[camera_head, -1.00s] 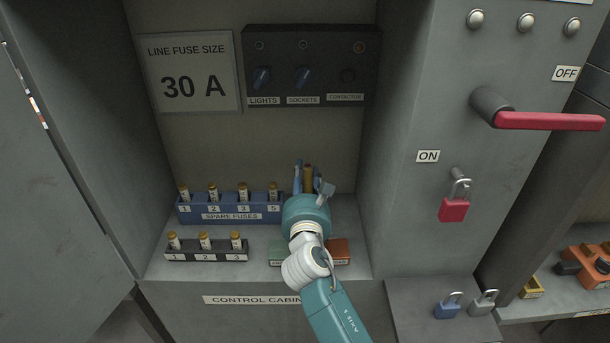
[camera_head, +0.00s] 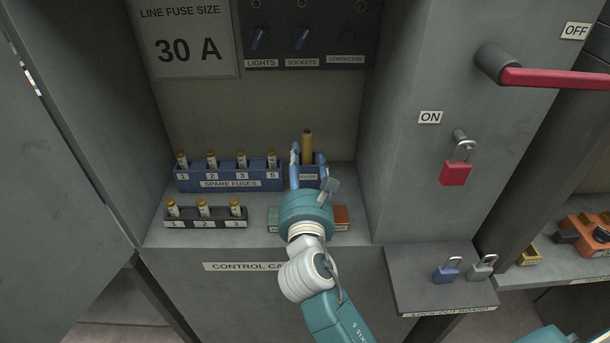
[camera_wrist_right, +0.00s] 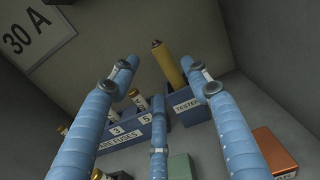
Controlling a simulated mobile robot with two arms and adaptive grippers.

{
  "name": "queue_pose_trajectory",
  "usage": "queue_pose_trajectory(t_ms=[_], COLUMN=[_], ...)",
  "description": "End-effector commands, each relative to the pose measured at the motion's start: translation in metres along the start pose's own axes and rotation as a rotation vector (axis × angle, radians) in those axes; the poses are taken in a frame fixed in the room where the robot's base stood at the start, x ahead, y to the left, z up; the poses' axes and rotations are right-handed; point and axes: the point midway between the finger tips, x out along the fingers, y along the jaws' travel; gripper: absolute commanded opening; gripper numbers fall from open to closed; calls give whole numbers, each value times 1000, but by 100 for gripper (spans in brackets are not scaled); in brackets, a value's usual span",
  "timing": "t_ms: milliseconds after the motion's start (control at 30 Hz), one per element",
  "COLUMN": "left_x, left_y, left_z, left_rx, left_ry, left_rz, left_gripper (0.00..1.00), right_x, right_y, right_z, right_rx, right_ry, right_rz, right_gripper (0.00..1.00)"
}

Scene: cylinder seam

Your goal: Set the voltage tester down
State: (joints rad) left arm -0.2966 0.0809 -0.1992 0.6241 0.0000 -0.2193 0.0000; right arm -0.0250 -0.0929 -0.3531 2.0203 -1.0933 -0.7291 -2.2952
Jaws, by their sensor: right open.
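The voltage tester, a yellow-brown cylinder (camera_head: 307,146), stands upright in a small blue holder (camera_head: 309,172) on the cabinet shelf. In the right wrist view the tester (camera_wrist_right: 167,65) rises out of the holder labelled TESTER (camera_wrist_right: 196,108). My right gripper (camera_head: 308,162) has blue fingers and is open and empty, in front of the tester. In the right wrist view its fingers (camera_wrist_right: 160,82) are spread wide, with the tester beyond them. My gripper hides part of the holder's lower front in the head view. My left gripper is not in view.
A blue spare-fuse rack (camera_head: 230,180) stands just left of the holder. A dark fuse rack (camera_head: 205,217) is nearer the front. Green (camera_head: 273,218) and orange (camera_head: 342,218) blocks flank my wrist. The cabinet's right wall (camera_head: 400,160) is close by.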

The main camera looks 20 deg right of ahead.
Motion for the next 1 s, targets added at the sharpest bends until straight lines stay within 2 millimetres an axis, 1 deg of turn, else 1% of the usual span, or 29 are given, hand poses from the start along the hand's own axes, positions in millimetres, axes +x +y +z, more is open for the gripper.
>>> queue_pose_trajectory(t_ms=[33, 100, 200, 300, 1000], left_x=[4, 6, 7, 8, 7], left_y=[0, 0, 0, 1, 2], left_z=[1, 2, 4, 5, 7], left_rx=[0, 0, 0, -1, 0], left_ry=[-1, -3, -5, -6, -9], left_rz=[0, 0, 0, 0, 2], left_gripper=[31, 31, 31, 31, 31], right_x=[-9, -19, -29, -33, -34], right_y=[0, 0, 0, 0, 0], right_z=[-2, -2, -1, 0, 1], right_rx=[1, 0, 0, -1, 0], right_ry=[0, 0, -1, 0, -1], right_rz=[0, 1, 0, -1, -1], right_gripper=[47, 47, 47, 47, 47])
